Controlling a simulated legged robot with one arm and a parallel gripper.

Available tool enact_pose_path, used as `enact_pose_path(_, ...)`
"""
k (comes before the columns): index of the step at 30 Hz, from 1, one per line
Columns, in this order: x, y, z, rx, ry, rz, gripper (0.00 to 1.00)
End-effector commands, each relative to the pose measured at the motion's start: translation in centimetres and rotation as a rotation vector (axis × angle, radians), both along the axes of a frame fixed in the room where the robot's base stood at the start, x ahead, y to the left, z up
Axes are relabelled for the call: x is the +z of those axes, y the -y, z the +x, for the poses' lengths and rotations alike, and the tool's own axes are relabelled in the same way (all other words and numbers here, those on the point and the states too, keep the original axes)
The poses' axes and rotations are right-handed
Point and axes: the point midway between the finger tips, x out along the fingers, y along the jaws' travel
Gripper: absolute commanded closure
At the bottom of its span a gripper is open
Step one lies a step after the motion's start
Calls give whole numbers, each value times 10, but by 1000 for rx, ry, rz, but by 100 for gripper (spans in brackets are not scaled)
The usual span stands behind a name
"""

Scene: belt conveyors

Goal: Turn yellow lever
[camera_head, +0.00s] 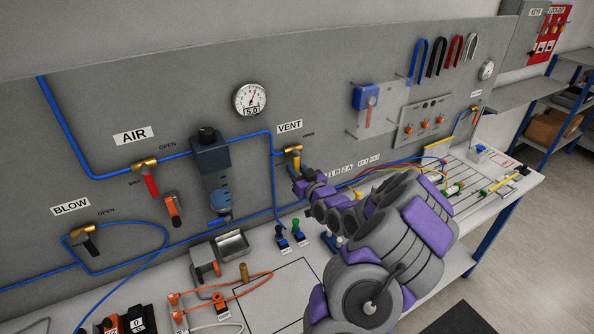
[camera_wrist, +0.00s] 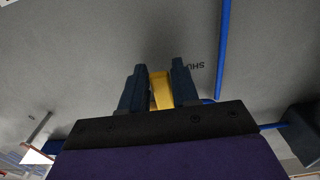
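The yellow lever (camera_head: 296,163) hangs down from a brass valve (camera_head: 292,150) under the VENT label on the grey wall panel. My gripper (camera_head: 301,180) is at the lever's lower end, reaching up from the right. In the wrist view the yellow lever (camera_wrist: 161,90) stands between the two dark fingers of my gripper (camera_wrist: 160,82). The lever's lower end is hidden by the gripper.
A blue pipe (camera_head: 262,136) runs to the valve. A filter unit (camera_head: 211,165) and a red lever (camera_head: 151,186) are to the left. Two small switches (camera_head: 290,238) stand on the bench below. Red, yellow and blue hoses (camera_head: 385,168) run behind my arm.

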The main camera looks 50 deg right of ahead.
Motion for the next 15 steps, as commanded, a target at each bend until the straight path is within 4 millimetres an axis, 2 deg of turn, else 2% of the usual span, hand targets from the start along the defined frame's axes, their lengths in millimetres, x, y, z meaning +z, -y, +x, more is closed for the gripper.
enact_pose_path(1, 0, 0, 0, 0, 0, 0, 75)
enact_pose_path(9, 0, 0, 0, 0, 0, 0, 100)
enact_pose_path(15, 0, 1, 0, -1, 1, 0, 100)
